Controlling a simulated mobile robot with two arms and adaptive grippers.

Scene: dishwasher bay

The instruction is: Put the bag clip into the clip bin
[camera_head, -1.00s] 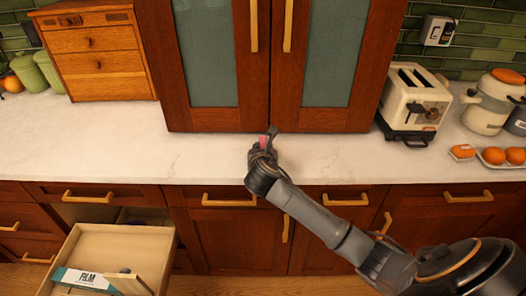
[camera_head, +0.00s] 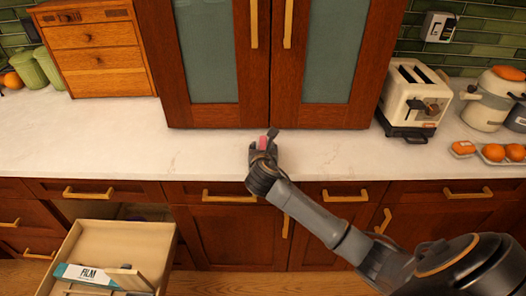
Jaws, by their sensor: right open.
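A small pink-red piece (camera_head: 263,143), likely the bag clip, shows at the fingertips of my right gripper (camera_head: 263,150), on the white counter just in front of the cabinet doors. The gripper is open, with its fingers around or right beside the piece; I cannot tell whether they touch it. The fingers hide much of the piece. My left gripper is not in view. I cannot make out a clip bin for certain.
An open drawer (camera_head: 136,228) at lower left holds a film box (camera_head: 85,275) and other items. A toaster (camera_head: 415,95), a white pot (camera_head: 488,105) and oranges (camera_head: 493,152) stand at right. A wooden drawer chest (camera_head: 97,60) stands at left. The counter left of my gripper is clear.

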